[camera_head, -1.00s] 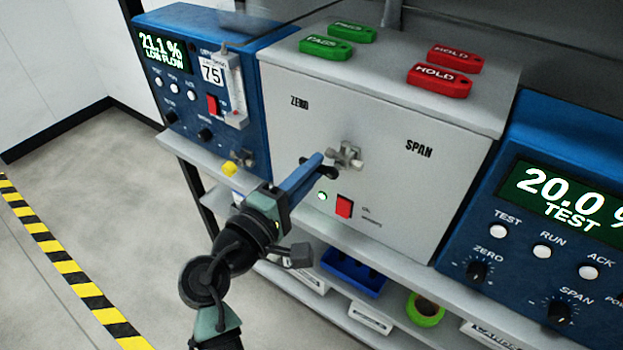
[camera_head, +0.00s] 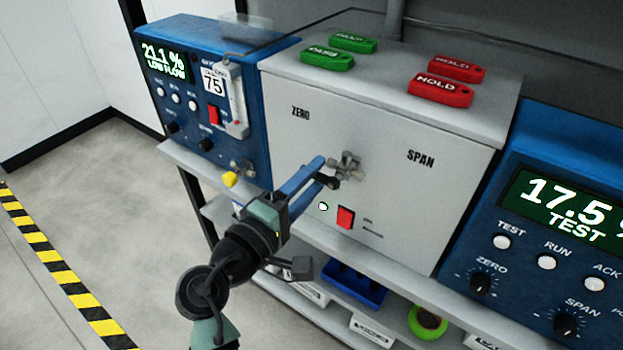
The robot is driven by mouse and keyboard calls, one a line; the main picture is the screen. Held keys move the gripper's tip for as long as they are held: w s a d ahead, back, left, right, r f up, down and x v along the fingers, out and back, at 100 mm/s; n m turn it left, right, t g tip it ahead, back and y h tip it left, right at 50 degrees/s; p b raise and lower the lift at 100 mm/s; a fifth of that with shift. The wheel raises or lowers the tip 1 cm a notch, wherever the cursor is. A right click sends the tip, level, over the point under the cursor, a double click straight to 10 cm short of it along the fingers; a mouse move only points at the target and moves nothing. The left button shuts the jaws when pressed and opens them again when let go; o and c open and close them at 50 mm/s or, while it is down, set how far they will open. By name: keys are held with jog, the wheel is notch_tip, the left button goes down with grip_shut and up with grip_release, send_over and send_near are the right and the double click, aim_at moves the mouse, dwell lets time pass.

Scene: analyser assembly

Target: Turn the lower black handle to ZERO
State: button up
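The grey panel box (camera_head: 400,185) is marked ZERO (camera_head: 300,113) at upper left and SPAN (camera_head: 420,158) at right. A silver valve fitting (camera_head: 348,165) sits on its front between the marks. The lower black handle (camera_head: 331,182) shows below and left of the fitting; part of it is hidden by my gripper. My gripper (camera_head: 322,170) has two blue fingers with a gap between them, reaching up to the handle. The lower fingertip overlaps the handle in view. I cannot tell whether it touches the handle.
The right blue analyser (camera_head: 545,225) reads 17.5 TEST; the left one (camera_head: 205,100) reads 21.1 % LOW FLOW. Green PASS and red HOLD tags (camera_head: 441,90) lie on top. A yellow knob (camera_head: 230,179) protrudes at left.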

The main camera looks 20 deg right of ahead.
jog(key=shift+a, duration=0.1)
jog(key=v, duration=1.2)
jog(key=shift+s+a, duration=0.25)
jog(key=shift+s, duration=0.1)
jog(key=w+a+r+m+t+y, duration=0.1)
jog(key=w+r+m+t+y, duration=0.25)
jog(key=r, duration=0.65)
jog(key=w+r+m+t+y, duration=0.25)
jog(key=r+t+y, duration=0.25)
jog(key=r, duration=0.6)
jog(key=s+a+r+m+t+y+p, duration=0.1)
jog(key=s+r+t+y, duration=0.4)
jog(key=r, duration=0.6)
jog(key=s+r+t+y+p, duration=0.1)
jog(key=s+r+t, duration=0.2)
jog(key=s+r, duration=0.55)
notch_tip(320, 180, up, 16)
jog(key=w+p, duration=0.2)
jog(key=p, duration=1.2)
jog(key=shift+a+p, duration=0.35)
